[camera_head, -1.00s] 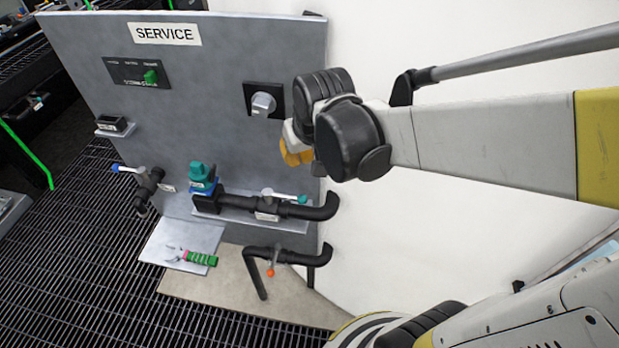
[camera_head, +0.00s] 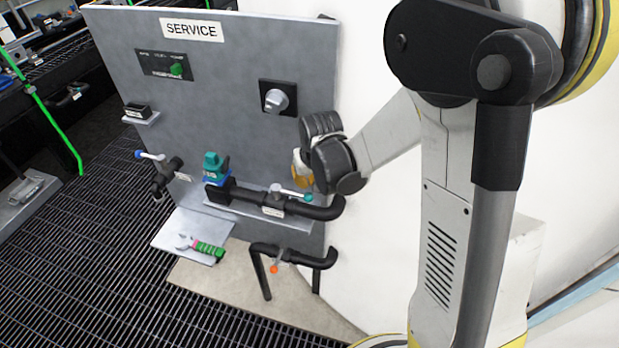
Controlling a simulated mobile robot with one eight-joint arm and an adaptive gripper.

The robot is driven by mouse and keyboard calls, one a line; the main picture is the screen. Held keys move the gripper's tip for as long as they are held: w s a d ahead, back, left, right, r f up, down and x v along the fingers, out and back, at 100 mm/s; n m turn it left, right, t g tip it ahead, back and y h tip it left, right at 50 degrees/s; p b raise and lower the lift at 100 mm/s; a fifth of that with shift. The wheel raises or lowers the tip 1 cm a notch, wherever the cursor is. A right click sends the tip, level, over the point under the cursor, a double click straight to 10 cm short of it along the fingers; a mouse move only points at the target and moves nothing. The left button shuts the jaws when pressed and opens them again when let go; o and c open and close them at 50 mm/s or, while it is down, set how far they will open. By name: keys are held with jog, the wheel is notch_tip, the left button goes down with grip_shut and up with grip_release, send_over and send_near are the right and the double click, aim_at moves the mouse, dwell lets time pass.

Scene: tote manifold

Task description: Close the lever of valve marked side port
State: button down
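Three valves show on and below the grey service panel. The left valve (camera_head: 165,178) has a lever with a blue tip (camera_head: 139,154) pointing up and left, away from its downward pipe. The middle valve (camera_head: 275,200) has a teal-tipped lever (camera_head: 306,198) lying roughly along its black pipe. The lower valve (camera_head: 283,257) has an orange-tipped lever (camera_head: 274,269) pointing down across its pipe. Small white labels sit by the left and middle valves; I cannot read which is side port. My gripper (camera_head: 301,170) is above the middle valve's right end, mostly hidden by my wrist; its fingers cannot be made out.
The panel (camera_head: 225,90) carries a grey knob (camera_head: 276,100), a green button (camera_head: 177,70) and a small black box (camera_head: 137,110). A green-handled tool (camera_head: 208,248) lies on a grey plate (camera_head: 180,228). Grating floor is open in front.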

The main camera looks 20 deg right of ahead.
jog(key=shift+w+f, duration=0.2)
jog(key=shift+f, duration=0.3)
jog(key=shift+s, duration=0.1)
jog(key=shift+s+a+m, duration=0.1)
jog(key=shift+s+m, duration=0.1)
jog(key=shift+m, duration=0.2)
